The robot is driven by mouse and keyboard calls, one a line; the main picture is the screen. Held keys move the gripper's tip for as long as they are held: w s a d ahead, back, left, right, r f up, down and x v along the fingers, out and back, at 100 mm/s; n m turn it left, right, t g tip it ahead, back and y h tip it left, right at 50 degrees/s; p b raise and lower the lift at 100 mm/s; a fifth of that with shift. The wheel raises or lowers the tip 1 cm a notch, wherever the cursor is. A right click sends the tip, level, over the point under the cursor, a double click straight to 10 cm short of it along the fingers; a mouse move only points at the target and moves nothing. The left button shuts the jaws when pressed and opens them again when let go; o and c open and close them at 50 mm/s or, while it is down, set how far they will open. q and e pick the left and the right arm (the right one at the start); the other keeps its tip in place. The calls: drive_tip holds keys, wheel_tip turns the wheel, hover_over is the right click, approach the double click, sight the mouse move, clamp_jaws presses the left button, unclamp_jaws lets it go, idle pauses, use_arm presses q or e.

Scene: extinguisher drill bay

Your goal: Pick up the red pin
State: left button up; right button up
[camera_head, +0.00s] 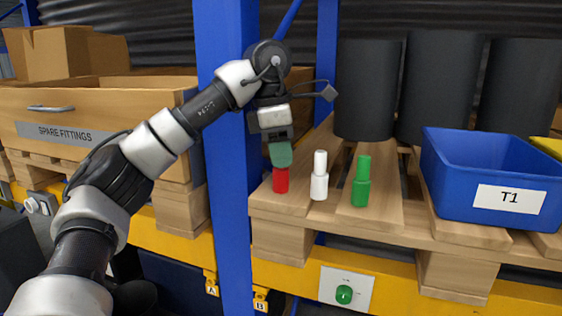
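The red pin (281,181) stands upright on the wooden pallet, at the left end of a row of pins. My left gripper (280,156) points straight down over it. Its green finger pad covers the upper part of the red pin, so only the lower body shows. One finger hides the other, and I cannot tell whether they are closed on the pin. My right gripper is not in view.
A white pin (319,178) stands close to the right, then a green pin (361,184). A blue bin (447,190) labelled T1 sits at right. Dark cylinders (366,90) stand behind. A blue upright post (230,200) is just left of the pin. A SPARE FITTINGS crate (120,105) is further left.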

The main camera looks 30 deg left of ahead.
use_arm(q)
clamp_jaws()
drive_tip(key=shift+r, duration=0.15)
